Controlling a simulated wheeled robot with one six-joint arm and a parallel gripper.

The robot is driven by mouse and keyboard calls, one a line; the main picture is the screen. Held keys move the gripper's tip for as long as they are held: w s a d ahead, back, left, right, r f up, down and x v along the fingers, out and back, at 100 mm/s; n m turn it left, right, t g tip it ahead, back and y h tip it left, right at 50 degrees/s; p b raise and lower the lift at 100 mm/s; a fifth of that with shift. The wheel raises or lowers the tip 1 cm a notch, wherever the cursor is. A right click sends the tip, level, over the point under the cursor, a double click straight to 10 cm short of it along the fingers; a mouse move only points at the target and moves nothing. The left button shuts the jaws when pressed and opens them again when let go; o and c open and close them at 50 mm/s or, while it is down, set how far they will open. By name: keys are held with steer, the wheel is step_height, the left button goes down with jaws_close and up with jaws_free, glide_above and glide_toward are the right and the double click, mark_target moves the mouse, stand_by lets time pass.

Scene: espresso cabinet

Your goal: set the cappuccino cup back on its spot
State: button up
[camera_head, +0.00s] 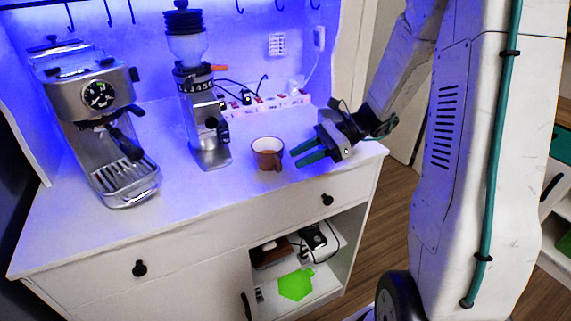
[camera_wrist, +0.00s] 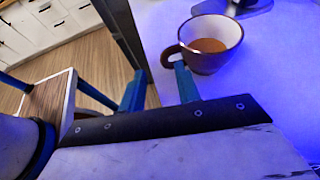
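The cappuccino cup (camera_head: 262,161) is brown outside and pale inside, and stands upright on the white cabinet top (camera_head: 235,188), right of the grinder. In the wrist view the cup (camera_wrist: 205,62) holds brown liquid, and its handle is turned towards my gripper. My gripper (camera_head: 296,157) is to the right of the cup, low over the cabinet top, with its two teal fingers apart and nothing between them. In the wrist view my gripper (camera_wrist: 158,82) has its right fingertip close to the handle; I cannot tell whether they touch. No marked spot for the cup is visible.
A coffee grinder (camera_head: 207,140) and an espresso machine (camera_head: 95,85) stand to the left. A power strip (camera_head: 262,106) with cables lies behind the cup. The cabinet's right edge is close to my gripper. The front middle of the top is clear.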

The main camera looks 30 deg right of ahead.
steer(key=v, duration=0.5)
steer(key=s+a+r+n+g+h, duration=0.4)
steer(key=s+a+r+n+h, duration=0.2)
steer(key=s+a+n, duration=0.45)
steer(key=s+d+r+n+t+h, duration=0.1)
steer(key=s+r+n+t+h, duration=0.1)
steer(key=s+n+h, duration=0.5)
steer(key=s+n, duration=0.2)
steer(key=s, duration=0.3)
steer(key=shift+s+n+t, duration=0.15)
steer(key=shift+n+t, duration=0.2)
steer(key=shift+t, duration=0.05)
